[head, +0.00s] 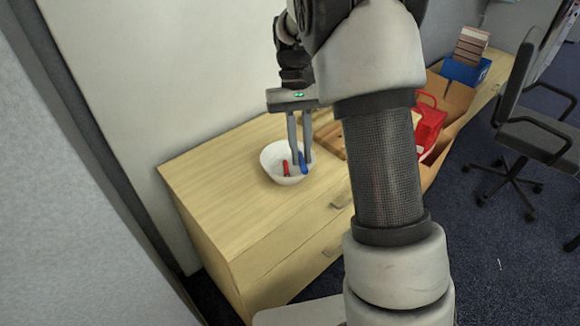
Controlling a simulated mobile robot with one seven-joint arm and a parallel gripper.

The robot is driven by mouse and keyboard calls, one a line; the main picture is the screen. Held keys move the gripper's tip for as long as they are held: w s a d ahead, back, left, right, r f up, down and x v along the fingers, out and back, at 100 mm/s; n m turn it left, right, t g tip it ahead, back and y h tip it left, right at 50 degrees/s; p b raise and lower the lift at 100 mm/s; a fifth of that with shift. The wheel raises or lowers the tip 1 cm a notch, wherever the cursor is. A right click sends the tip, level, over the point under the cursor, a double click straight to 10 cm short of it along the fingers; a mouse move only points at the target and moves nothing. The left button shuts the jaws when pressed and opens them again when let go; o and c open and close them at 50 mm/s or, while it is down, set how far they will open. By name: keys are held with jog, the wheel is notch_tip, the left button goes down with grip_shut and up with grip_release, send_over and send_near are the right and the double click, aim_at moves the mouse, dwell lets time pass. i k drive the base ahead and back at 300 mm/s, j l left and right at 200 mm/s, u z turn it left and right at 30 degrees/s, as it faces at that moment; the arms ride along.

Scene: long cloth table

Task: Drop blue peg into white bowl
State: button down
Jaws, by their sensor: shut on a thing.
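The white bowl (272,172) stands on top of a wooden drawer cabinet. A red peg (286,168) shows inside the bowl. The blue peg (303,163) is between the fingertips of my gripper (301,162), at the bowl's right side. My gripper points down and is shut on the blue peg. The peg's lower end appears over or within the bowl; I cannot tell whether it touches the bowl.
The cabinet top (215,180) is clear left of the bowl. A wooden board (328,136) lies to the right, partly behind my arm. A red container (428,125), a cardboard box (455,100) and a blue box (466,71) stand farther right. An office chair (535,140) is on the floor.

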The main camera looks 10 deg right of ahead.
aim_at(291, 173)
jog(key=i+l+u, duration=0.1)
jog(key=l+u, duration=0.15)
jog(key=l, duration=0.25)
jog(key=i+l+u, duration=0.1)
jog(key=l+u, duration=0.15)
jog(key=l, duration=0.2)
jog(key=i+l+u, duration=0.25)
jog(key=l+u, duration=0.25)
jog(key=i+l, duration=0.05)
